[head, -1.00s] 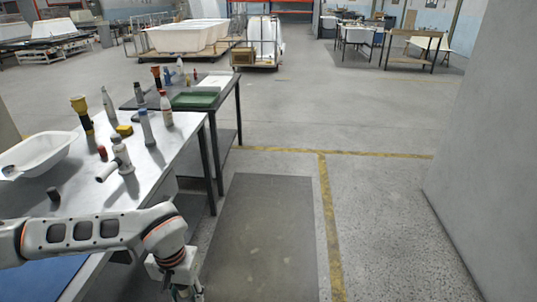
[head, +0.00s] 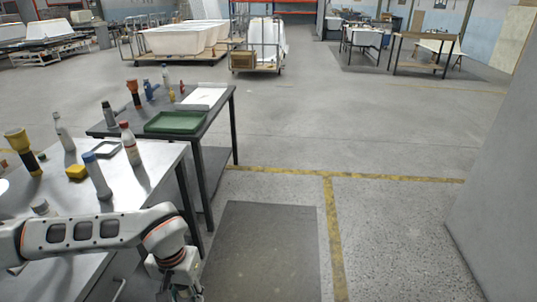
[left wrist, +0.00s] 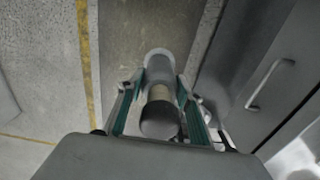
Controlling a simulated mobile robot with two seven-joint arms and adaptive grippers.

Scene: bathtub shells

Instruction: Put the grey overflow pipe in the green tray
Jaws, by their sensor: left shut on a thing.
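My left gripper (left wrist: 159,88) is shut on the grey overflow pipe (left wrist: 160,66), a short grey cylinder with a pale band and a dark rounded end, in the left wrist view. It is held above the floor beside the metal workbench. In the head view my left gripper (head: 180,288) is low at the bottom edge, and I cannot make out the pipe there. The green tray (head: 176,122) lies on the dark far table, ahead of my left gripper, and looks empty. My right gripper is not in view.
White paper (head: 205,97) lies behind the tray. The floor right of the tables is clear up to a grey wall (head: 495,190).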

